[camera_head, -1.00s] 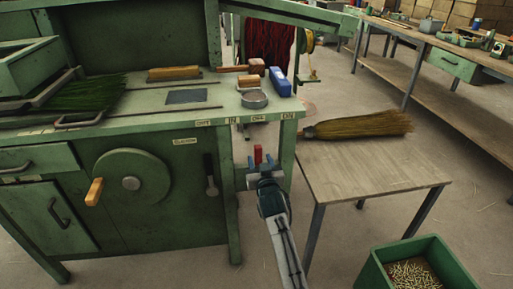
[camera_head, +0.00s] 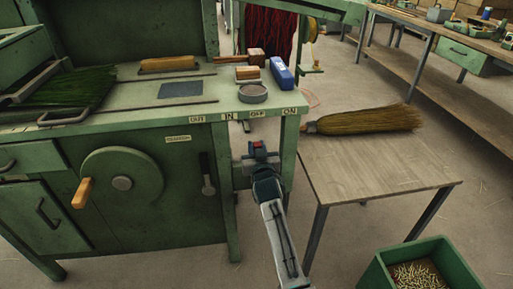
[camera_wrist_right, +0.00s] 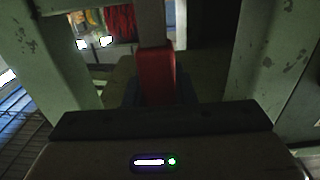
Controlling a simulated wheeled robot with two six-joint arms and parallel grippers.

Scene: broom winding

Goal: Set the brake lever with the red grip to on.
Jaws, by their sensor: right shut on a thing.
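The brake lever's red grip (camera_head: 258,145) sits under the front edge of the green bench, below the OFF label (camera_head: 258,113) and left of the ON label (camera_head: 290,111). Only a small part of it shows in the head view. My right gripper (camera_head: 258,153) is shut on the red grip, its arm reaching up from below. In the right wrist view the red grip (camera_wrist_right: 156,75) is upright at the middle, with the grey lever bar (camera_wrist_right: 151,22) above it. The grip's lower end is hidden by the gripper. My left gripper is in no view.
The bench's green leg (camera_head: 286,165) stands close to the right of my gripper. A wooden table (camera_head: 375,165) with a broom (camera_head: 370,121) on it is further right. A crank wheel (camera_head: 122,183) and a black-handled lever (camera_head: 207,175) are at the left. A green bin (camera_head: 375,277) stands front right.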

